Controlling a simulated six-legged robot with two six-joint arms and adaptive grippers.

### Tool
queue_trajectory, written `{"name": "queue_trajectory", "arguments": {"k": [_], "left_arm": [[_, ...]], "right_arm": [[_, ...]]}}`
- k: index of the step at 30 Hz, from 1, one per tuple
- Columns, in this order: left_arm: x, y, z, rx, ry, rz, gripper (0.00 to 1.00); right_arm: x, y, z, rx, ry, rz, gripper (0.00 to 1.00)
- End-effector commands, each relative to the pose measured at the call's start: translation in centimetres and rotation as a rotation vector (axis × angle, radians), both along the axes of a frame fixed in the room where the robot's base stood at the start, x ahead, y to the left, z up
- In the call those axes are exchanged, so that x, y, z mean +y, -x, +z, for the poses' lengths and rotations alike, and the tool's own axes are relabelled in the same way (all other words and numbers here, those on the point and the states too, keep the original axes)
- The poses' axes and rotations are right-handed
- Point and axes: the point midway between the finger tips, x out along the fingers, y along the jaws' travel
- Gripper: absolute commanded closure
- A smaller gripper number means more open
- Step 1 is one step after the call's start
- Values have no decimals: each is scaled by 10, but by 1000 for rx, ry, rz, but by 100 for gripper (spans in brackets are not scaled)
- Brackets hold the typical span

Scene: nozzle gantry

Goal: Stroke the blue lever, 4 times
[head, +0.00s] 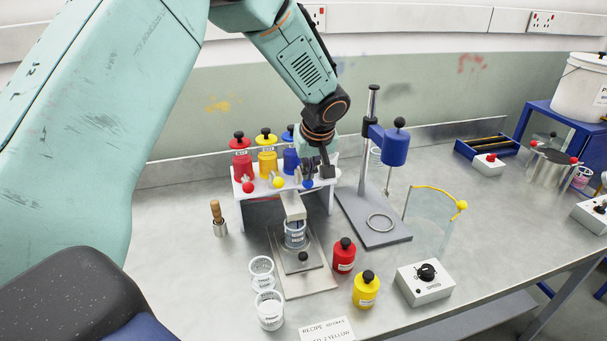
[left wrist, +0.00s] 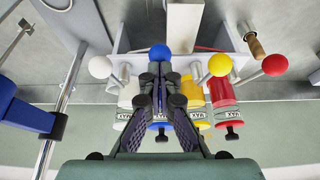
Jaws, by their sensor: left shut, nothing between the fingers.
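The blue lever shows as a round blue knob (head: 308,184) at the front of the white nozzle gantry (head: 243,191), right of the yellow knob (head: 278,182) and red knob (head: 248,187). In the left wrist view the blue knob (left wrist: 158,52) sits just beyond my fingertips. My left gripper (head: 309,171) is shut and empty, close behind the blue knob; it also fills the middle of the left wrist view (left wrist: 160,72). I cannot tell whether the fingers touch the knob. The gripper partly hides the blue bottle (head: 290,158). My right gripper is not in view.
A clear cup (head: 294,238) stands under the nozzle. Red (head: 240,165) and yellow (head: 267,160) bottles stand on the gantry. A stand with a blue head (head: 396,148) rises to the right. A white knob (left wrist: 100,67) neighbours the blue one in the wrist view.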

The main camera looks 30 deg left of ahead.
Motion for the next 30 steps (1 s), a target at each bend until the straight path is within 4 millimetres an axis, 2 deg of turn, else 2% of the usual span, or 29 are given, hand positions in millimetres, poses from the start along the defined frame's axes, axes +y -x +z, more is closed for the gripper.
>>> {"name": "queue_trajectory", "arguments": {"k": [20,30], "left_arm": [[0,0,-32,2,-1,0,100],[0,0,-24,2,0,-1,100]], "right_arm": [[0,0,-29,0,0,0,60],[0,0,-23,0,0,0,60]]}}
